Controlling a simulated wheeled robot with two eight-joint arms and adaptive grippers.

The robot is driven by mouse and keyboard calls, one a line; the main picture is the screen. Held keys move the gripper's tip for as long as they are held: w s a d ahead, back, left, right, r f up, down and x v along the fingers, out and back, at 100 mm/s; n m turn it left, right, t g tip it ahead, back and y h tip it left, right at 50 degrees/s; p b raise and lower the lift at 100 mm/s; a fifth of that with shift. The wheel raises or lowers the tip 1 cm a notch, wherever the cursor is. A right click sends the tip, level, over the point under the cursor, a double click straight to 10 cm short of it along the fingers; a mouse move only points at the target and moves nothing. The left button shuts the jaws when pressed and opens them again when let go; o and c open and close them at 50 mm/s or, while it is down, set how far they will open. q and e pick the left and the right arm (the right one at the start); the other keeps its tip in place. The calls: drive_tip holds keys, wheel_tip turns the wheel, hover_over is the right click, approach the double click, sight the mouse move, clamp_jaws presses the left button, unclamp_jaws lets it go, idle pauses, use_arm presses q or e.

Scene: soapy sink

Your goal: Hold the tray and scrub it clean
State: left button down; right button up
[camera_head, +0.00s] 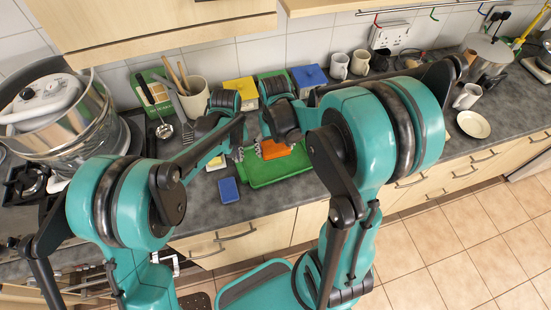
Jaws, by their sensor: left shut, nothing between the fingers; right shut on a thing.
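A green tray (285,171) lies on the grey counter in the middle of the view, partly hidden by my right arm. A small orange block (299,147), perhaps a sponge, is over the tray. My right gripper (271,150) is shut on the orange block, at its left side. My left gripper (238,154) is shut and empty near the tray's upper left edge; whether it touches the tray cannot be told. A blue block (229,190) lies on the counter left of the tray. A yellow block (216,162) lies behind it.
A large steel pot (92,122) stands on the hob at the left. A utensil pot (195,97), yellow box (243,90) and blue box (309,77) stand along the wall. Mugs (340,66) and a plate (473,124) are at the right. Wall cabinets hang above.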

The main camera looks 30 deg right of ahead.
use_arm(q)
wheel_tip(320, 180, up, 12)
idle(0.5)
drive_tip(key=shift+s, duration=0.1)
